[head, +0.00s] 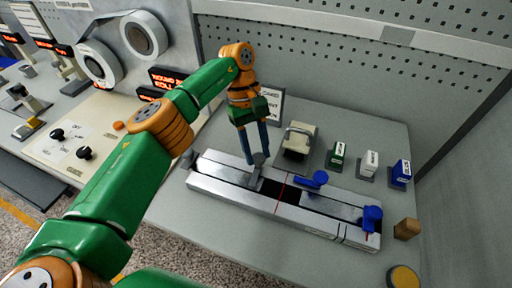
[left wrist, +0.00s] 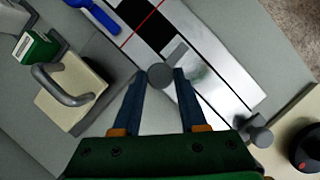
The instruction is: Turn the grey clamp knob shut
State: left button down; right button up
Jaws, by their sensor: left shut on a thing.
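The grey clamp knob (head: 259,158) stands on the long metal bed (head: 220,184), left of its middle. In the left wrist view the grey clamp knob (left wrist: 160,75) shows as a round head with a short grey bar reaching away from it over the bed. My left gripper (head: 257,150) comes down from above and is shut on the knob. In the left wrist view the blue fingers of my left gripper (left wrist: 160,78) sit on either side of the round head. My right gripper is not in view.
Two blue clamps (head: 312,180) and (head: 372,217) sit farther right on the bed. A beige block with a grey handle (head: 299,142) stands behind it. Green, white and blue labelled blocks (head: 370,163) stand at the back right. A wooden block (head: 407,229) is at right.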

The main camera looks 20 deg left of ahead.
pick_arm(q)
jog(key=shift+f+m, duration=0.1)
jog(key=shift+m, duration=0.4)
jog(key=shift+c, duration=2.3)
grip_release()
